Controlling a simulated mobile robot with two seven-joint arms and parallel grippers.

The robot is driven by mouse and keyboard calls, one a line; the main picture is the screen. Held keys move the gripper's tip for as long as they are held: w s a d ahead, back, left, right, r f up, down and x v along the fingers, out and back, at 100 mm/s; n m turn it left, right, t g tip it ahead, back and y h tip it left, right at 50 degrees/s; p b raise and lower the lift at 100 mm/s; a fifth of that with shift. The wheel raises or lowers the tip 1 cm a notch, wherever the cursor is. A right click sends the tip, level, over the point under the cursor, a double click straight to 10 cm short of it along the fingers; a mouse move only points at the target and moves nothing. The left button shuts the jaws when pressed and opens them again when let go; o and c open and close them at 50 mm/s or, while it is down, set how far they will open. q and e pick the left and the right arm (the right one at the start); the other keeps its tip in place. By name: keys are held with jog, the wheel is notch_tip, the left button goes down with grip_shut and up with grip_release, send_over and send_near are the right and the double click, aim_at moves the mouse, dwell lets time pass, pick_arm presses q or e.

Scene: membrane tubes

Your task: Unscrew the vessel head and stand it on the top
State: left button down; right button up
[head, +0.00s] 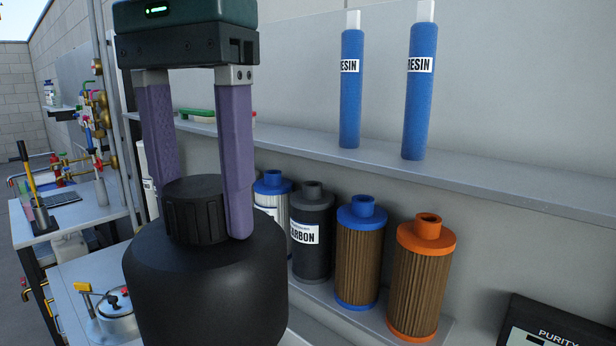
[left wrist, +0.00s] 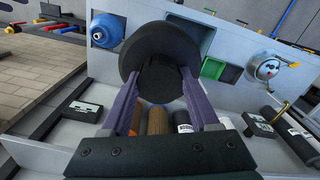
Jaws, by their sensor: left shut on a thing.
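The vessel head (head: 205,285) is a large black dome with a ribbed black knob (head: 195,210) on top. My left gripper (head: 205,215) comes down from above with purple fingers on either side of the knob, shut on it. In the left wrist view the fingers of the left gripper (left wrist: 160,115) also close around the neck of the black head (left wrist: 160,55). The underside of the head is hidden in the head view, so I cannot tell what it rests on. My right gripper is not in view.
Blue resin tubes (head: 351,90) stand on the wall shelf (head: 480,185). Below are a carbon filter (head: 312,260), a blue-capped pleated filter (head: 359,260) and an orange-capped one (head: 420,280). A purity panel (head: 550,325) lies at lower right. A silver pot (head: 115,305) stands at lower left.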

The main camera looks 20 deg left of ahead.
aim_at(269, 299)
pick_arm(q)
jog(key=w+d+f+m+b, duration=0.15)
jog(key=f+b, duration=0.25)
jog(key=f, duration=0.7)
jog(key=d+f+b, duration=0.3)
jog(key=f, duration=0.7)
jog(key=w+d+f+b, duration=0.1)
jog(key=d+f+b, duration=0.25)
jog(key=f, duration=0.75)
jog(key=s+f+m+b, duration=0.1)
jog(key=s+f+b, duration=0.3)
jog(key=f+b, duration=0.5)
jog(key=shift+s+f, duration=0.2)
jog(key=shift+f, duration=3.5)
jog(key=shift+s+p, duration=0.1)
jog(key=shift+p, duration=0.2)
jog(key=shift+f+b, duration=0.6)
jog(key=shift+f, duration=0.5)
jog(key=shift+a+f, duration=0.2)
jog(key=shift+f, duration=0.45)
